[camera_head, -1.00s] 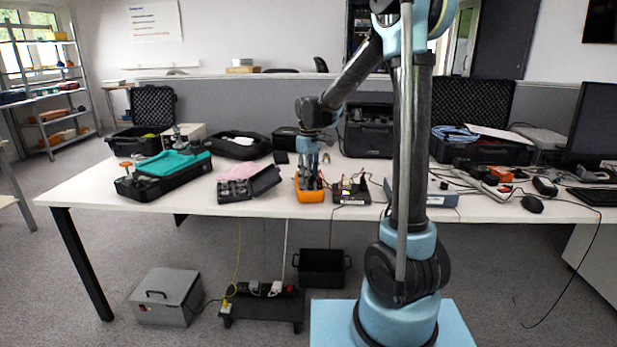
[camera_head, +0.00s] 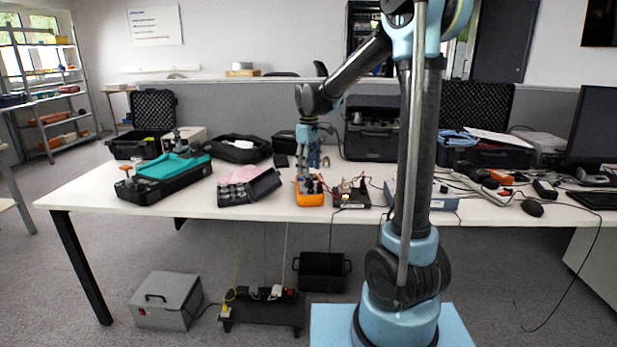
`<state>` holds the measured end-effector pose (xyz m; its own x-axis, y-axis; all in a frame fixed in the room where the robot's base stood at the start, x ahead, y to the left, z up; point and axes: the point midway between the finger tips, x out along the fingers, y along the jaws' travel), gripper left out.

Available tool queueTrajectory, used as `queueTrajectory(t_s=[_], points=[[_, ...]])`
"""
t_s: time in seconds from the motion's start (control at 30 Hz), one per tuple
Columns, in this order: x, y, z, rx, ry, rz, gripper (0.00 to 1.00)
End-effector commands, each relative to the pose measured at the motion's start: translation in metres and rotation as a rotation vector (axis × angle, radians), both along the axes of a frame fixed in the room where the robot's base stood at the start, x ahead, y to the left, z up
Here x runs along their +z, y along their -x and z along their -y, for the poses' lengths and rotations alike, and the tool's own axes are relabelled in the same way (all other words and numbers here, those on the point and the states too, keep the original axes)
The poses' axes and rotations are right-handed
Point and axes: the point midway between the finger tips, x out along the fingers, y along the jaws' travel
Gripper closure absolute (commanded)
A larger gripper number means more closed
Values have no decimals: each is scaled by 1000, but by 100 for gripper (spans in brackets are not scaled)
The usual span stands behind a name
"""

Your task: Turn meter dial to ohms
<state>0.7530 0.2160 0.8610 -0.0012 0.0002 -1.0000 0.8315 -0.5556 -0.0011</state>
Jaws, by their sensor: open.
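The orange meter (camera_head: 310,200) lies near the front edge of the white table, left of my arm's column. Its dial is too small to make out and is partly hidden by my gripper. My gripper (camera_head: 309,178) points down, with its fingertips over or just at the far part of the meter. It is open and holds nothing that I can see. I cannot tell whether the fingertips touch the meter.
A black box with leads (camera_head: 351,194) stands close to the meter's right. An open dark case (camera_head: 249,187) with pink cloth lies to its left. A black case with teal lining (camera_head: 165,178) is further left. The table's front-left part (camera_head: 90,190) is clear.

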Motion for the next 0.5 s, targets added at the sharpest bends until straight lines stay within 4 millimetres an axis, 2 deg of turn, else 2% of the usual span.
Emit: queueTrajectory(t_s=[0.1,0.23,0.5], points=[[22,0,0,0,0,0,51],[42,0,0,0,0,0,51],[64,-1,0,0,0,0,51]])
